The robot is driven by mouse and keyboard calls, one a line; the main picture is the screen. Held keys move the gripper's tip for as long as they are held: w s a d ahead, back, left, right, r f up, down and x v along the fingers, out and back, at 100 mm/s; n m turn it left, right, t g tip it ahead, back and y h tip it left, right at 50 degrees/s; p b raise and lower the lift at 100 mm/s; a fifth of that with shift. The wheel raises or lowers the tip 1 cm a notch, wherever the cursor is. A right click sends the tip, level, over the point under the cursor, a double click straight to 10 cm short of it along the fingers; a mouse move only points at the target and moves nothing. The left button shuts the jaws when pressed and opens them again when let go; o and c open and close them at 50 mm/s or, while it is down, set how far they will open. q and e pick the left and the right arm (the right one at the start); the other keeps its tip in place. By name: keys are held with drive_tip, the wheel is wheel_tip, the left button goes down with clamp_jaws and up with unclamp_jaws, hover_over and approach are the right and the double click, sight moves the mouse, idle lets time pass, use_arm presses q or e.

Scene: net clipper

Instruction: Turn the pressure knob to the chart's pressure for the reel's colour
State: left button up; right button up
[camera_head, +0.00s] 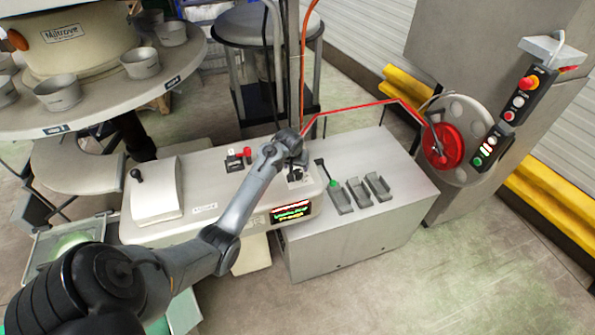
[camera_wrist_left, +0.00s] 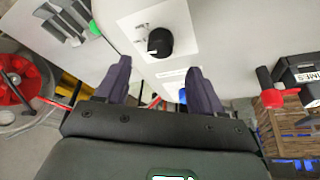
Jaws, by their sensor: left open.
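A black round knob (camera_wrist_left: 160,42) sits on a white label plate (camera_wrist_left: 182,18) with small dial marks, on the light machine panel in the left wrist view. My left gripper (camera_wrist_left: 158,82) is open, its two dark fingers apart, with the knob just beyond and between them, apparently not held. In the head view my left gripper (camera_head: 297,173) hangs over the console and hides most of the knob. The red reel (camera_head: 442,146) is mounted on a grey disc at the right. I cannot make out a readable pressure chart. My right gripper is not in view.
A display (camera_head: 291,212) with coloured text is on the console front. Grey trays (camera_head: 359,192) and a green-based lever (camera_head: 334,184) lie right of the gripper. Red and black parts (camera_head: 239,160) stand left of it. A red line runs above the console to the reel.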

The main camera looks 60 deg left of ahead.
sight(298, 172)
use_arm(q)
drive_tip(key=shift+b+x, duration=0.5)
drive_tip(key=shift+x, duration=3.05)
drive_tip(key=shift+a, duration=0.1)
drive_tip(key=c, duration=1.1)
drive_tip(key=shift+o, duration=0.2)
drive_tip(key=shift+r, duration=0.1)
